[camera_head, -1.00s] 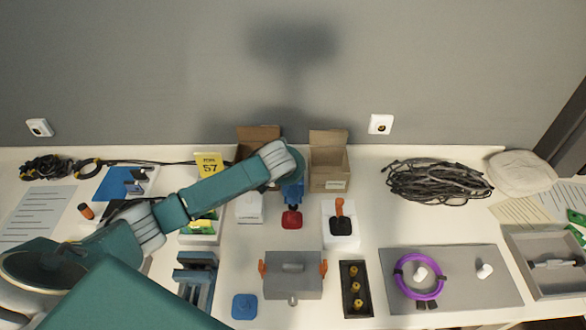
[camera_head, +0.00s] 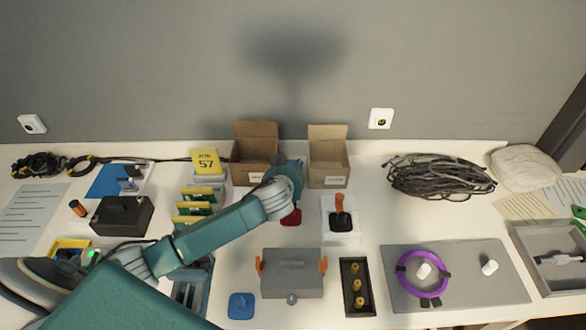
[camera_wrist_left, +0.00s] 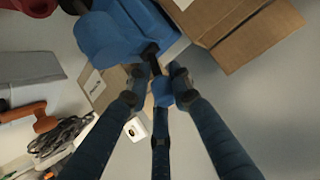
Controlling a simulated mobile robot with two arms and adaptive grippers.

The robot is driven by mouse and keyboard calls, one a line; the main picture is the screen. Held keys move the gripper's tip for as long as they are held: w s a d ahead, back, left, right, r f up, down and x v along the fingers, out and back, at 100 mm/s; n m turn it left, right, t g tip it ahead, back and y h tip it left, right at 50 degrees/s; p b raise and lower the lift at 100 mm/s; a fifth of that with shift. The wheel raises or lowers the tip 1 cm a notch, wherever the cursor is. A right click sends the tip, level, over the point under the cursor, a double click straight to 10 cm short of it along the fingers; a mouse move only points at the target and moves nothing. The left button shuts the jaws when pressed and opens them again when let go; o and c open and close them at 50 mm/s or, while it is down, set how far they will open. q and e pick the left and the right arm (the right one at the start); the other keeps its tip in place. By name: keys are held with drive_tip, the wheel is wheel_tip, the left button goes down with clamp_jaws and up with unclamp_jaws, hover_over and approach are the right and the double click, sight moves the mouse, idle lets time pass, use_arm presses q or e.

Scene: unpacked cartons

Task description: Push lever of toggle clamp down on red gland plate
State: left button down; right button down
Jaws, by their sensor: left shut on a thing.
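The red gland plate (camera_head: 291,217) stands in the middle of the bench, partly hidden by my left wrist; a dark red edge shows at the top left of the wrist view (camera_wrist_left: 30,6). The toggle clamp's blue body (camera_wrist_left: 115,35) shows in the wrist view. A dark rod with a blue end (camera_wrist_left: 161,93), seemingly the lever, comes out of it. My left gripper (camera_wrist_left: 160,82) is shut on this lever, its fingers around it. In the head view my own wrist hides the fingers and most of the clamp. My right gripper is not in view.
Two open cartons (camera_head: 254,169) (camera_head: 328,177) stand close behind. A white block with a black plate and orange lever (camera_head: 340,226) is to the right. A grey box with orange latches (camera_head: 292,272) lies in front. Green-and-yellow boards (camera_head: 193,208) are to the left.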

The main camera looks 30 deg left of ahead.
use_arm(q)
drive_tip(key=shift+s+a+f, duration=0.2)
drive_tip(key=shift+a+f, duration=0.05)
drive_tip(key=shift+f, duration=0.05)
drive_tip(key=c, duration=1.7)
unclamp_jaws()
drive_tip(key=shift+o, duration=0.4)
drive_tip(key=shift+r, duration=0.15)
drive_tip(key=shift+s+d+r, duration=0.1)
drive_tip(key=shift+s+r, duration=0.05)
drive_tip(key=v, duration=1.1)
drive_tip(key=shift+s, duration=0.25)
drive_tip(key=shift+r, duration=0.1)
